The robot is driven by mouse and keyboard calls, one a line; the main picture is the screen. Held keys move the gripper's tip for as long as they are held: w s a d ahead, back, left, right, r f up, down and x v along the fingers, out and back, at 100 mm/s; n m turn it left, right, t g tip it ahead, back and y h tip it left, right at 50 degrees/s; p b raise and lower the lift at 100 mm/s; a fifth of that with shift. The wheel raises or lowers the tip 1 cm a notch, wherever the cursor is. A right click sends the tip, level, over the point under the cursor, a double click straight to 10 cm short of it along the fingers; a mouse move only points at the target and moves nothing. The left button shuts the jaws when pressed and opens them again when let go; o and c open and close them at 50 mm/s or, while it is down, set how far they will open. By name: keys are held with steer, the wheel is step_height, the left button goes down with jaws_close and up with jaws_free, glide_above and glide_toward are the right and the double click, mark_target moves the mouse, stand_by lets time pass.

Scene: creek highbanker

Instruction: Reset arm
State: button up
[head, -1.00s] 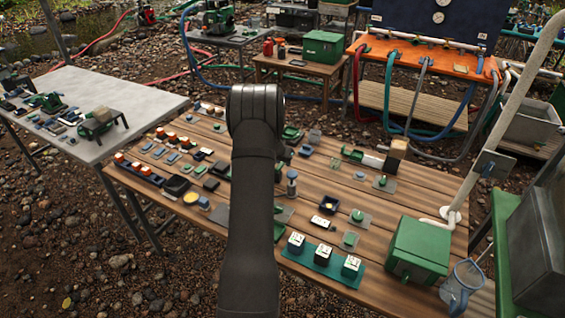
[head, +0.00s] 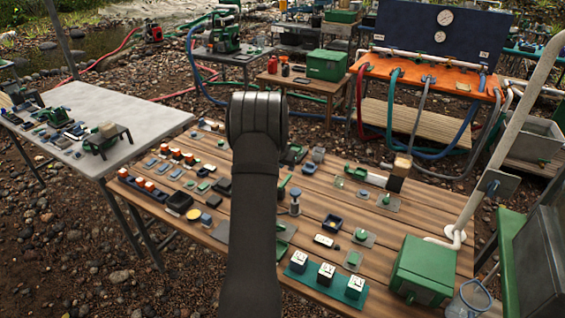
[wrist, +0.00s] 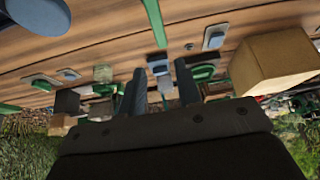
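My arm (head: 256,200) rises through the middle of the head view and hides my gripper there, along with the part of the wooden table (head: 232,255) behind it. In the wrist view my gripper (wrist: 158,82) shows two dark fingers with a clear gap between them. No held thing shows in the gap; small parts on the table show beyond it. The wood surface fills the top of the wrist view, so that view looks turned over. A tan block (wrist: 275,62) is to the right of the fingers.
Several small parts cover the wooden table. A green box (head: 421,268), a clear jug (head: 468,298) and a slanted pale pipe (head: 505,135) stand at its right. A green tray (head: 322,285) with white-topped blocks is at the front. A grey table (head: 120,115) is on the left.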

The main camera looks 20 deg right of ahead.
step_height(320, 180, down, 8)
steer(key=shift+r, duration=0.25)
steer(key=shift+w+a+r+n, duration=0.15)
steer(key=shift+r+n, duration=0.1)
steer(key=shift+n, duration=0.25)
steer(key=shift+a+n+t+y, duration=0.15)
steer(key=shift+n+t+y, duration=0.15)
steer(key=shift+n+y, duration=0.15)
steer(key=shift+w+n, duration=0.1)
steer(key=shift+n, duration=0.15)
steer(key=shift+m, duration=0.5)
